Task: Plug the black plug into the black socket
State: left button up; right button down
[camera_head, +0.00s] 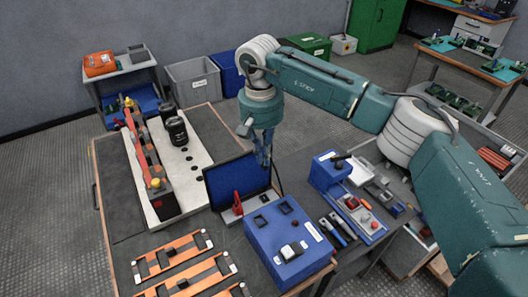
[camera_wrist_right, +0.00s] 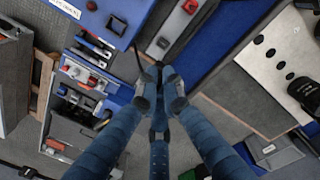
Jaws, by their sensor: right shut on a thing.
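My right gripper (camera_head: 263,158) hangs fingers down over the bench, behind the blue box and beside the dark blue panel. In the right wrist view my right gripper (camera_wrist_right: 160,82) has its fingers closed together. It is shut on the black plug, which the fingers mostly hide. A thin dark cable (camera_wrist_right: 139,62) shows beside the fingertips. The blue box (camera_head: 266,243) has two dark square sockets on top, one at left (camera_head: 260,221) and one at right (camera_head: 286,207). A dark socket (camera_wrist_right: 117,25) also shows in the wrist view. The plug is apart from the sockets. My left gripper is not in view.
The dark blue panel (camera_head: 238,178) stands behind the box, with a red part (camera_head: 237,204) at its foot. A white plate with holes (camera_head: 190,178) bears black cylinders (camera_head: 177,131). Orange frames (camera_head: 172,254) lie at front left. A blue tool unit (camera_head: 328,172) is at right.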

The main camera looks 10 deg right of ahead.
aim_at(265, 169)
jog(key=shift+f+b, duration=1)
jog(key=shift+f, duration=0.7)
jog(key=shift+d+f+b, duration=0.1)
jog(key=shift+f+b, duration=0.2)
jog(key=shift+f, duration=0.45)
jog(key=shift+s+f+b, duration=0.1)
jog(key=shift+f+b, duration=0.4)
jog(key=shift+b, duration=0.05)
jog(key=shift+f+b, duration=1.5)
jog(key=shift+f, duration=0.75)
jog(key=shift+f+b, duration=0.5)
jog(key=shift+f, duration=0.25)
jog(key=shift+f+b, duration=0.3)
jog(key=shift+f, duration=0.2)
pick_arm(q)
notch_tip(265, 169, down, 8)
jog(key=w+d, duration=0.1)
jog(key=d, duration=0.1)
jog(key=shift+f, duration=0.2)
